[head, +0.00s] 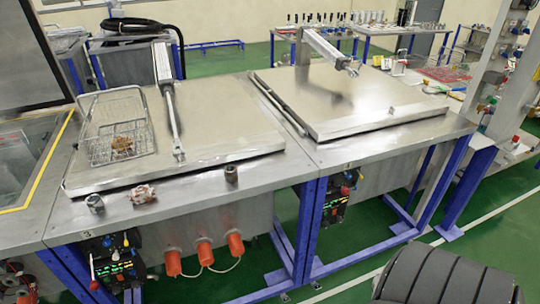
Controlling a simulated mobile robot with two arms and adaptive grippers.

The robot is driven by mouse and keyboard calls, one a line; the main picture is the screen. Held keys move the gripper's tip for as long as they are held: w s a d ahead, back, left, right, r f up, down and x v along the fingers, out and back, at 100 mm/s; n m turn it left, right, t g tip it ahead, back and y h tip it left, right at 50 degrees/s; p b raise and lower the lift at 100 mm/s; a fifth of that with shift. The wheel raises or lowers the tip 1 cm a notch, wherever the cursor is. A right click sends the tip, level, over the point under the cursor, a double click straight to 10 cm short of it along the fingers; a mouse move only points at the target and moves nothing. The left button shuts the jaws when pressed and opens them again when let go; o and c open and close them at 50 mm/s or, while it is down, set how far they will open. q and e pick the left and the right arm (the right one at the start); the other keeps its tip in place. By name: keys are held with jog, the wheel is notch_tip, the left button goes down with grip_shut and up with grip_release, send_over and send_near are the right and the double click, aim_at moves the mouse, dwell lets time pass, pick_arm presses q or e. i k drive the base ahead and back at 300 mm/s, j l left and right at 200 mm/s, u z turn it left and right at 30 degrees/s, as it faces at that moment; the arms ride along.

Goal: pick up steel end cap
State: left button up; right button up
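Three small metal parts stand along the front edge of the left steel bench. One is a short grey cylinder (95,203) at the left. Beside it lies a lumpy silver and reddish part (143,193). A second short grey cylinder (231,173) stands further right, just in front of the left lid. Either grey cylinder could be the steel end cap; I cannot tell which at this size.
A wire basket (93,157) with brownish parts sits on the left closed lid (215,125). The right lid (340,97) is also closed. Control knobs (112,265) and orange caps (205,253) are below the bench front.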

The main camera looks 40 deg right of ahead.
aim_at(231, 170)
jog(key=z, duration=1.1)
jog(key=l, duration=0.25)
jog(key=i+l+u, duration=0.1)
jog(key=i+l, duration=0.05)
jog(key=l, duration=0.05)
